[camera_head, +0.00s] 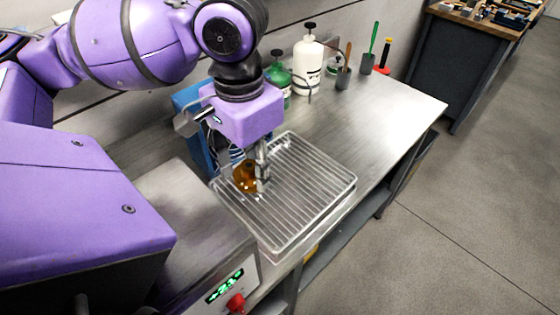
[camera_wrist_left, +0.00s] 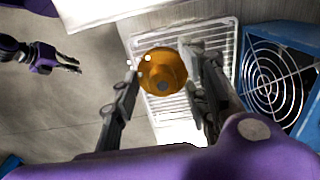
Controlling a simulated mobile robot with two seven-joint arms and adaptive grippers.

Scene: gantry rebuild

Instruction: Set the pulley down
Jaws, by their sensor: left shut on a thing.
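The pulley (camera_head: 243,182) is a small amber-brown wheel, over the left corner of a wire rack in a clear tray (camera_head: 318,215). In the left wrist view the pulley (camera_wrist_left: 161,72) shows its round face and hub between the fingers. My left gripper (camera_head: 246,172) points down and is shut on the pulley; its fingers also show in the wrist view (camera_wrist_left: 160,84). The rack (camera_wrist_left: 226,38) lies behind the pulley there. I cannot tell whether the pulley touches the rack. My right gripper (camera_wrist_left: 68,63) is off to the left in the wrist view, away from the pulley; its jaw state is unclear.
A blue fan box (camera_wrist_left: 283,82) stands close beside the rack. A metal box with a green display (camera_head: 225,285) and red knob is at the front. Bottles (camera_head: 307,65) and brush cups (camera_head: 343,78) stand at the back. The steel bench (camera_head: 385,115) is bare right of the rack.

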